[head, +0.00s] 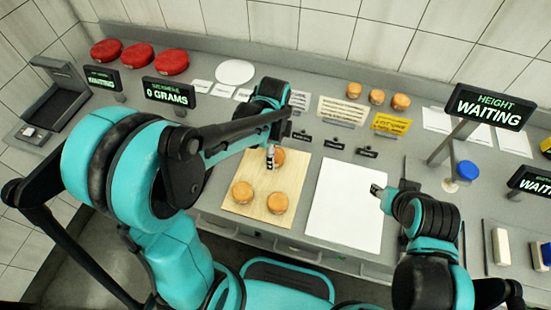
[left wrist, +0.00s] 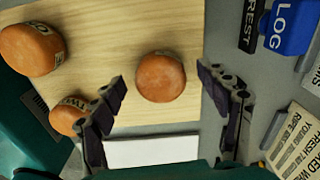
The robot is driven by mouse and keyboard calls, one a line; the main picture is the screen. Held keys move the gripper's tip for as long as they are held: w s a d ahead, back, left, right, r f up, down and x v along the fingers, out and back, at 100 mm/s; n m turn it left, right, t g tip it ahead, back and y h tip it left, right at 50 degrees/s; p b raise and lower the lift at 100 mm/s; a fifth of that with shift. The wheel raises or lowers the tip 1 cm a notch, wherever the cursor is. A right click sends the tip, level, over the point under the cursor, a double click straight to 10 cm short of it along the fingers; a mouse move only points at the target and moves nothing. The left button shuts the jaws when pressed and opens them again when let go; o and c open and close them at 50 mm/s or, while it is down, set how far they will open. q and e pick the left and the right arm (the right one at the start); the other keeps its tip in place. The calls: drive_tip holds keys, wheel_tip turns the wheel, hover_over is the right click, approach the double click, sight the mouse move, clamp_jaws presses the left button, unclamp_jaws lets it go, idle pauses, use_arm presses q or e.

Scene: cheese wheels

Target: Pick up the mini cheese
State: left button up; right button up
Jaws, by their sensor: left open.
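Three small orange-brown mini cheeses lie on a light wooden board (head: 215,200) in the head view: a far one (head: 279,159), a near-left one (head: 242,191) and a near-right one (head: 277,204). My left gripper (head: 271,157) is open over the far cheese and partly hides it. In the left wrist view one cheese (left wrist: 160,77) sits between the spread fingers of this gripper (left wrist: 162,86), with gaps on both sides. Two more cheeses (left wrist: 30,48) (left wrist: 66,116) lie to the left there. My right gripper (head: 380,190) hovers over a white sheet; its opening is unclear.
A white sheet (head: 340,215) lies right of the board. Three more small cheeses (head: 376,97) stand at the back beside paper labels. Red wheels (head: 138,55) stand back left. Displays (head: 168,92) (head: 490,105) rise from the counter. A blue log stamp (left wrist: 288,25) shows in the wrist view.

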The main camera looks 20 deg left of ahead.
use_arm(q)
drive_tip(key=shift+f, duration=0.5)
drive_tip(key=c, duration=1.3)
drive_tip(key=shift+r, duration=0.1)
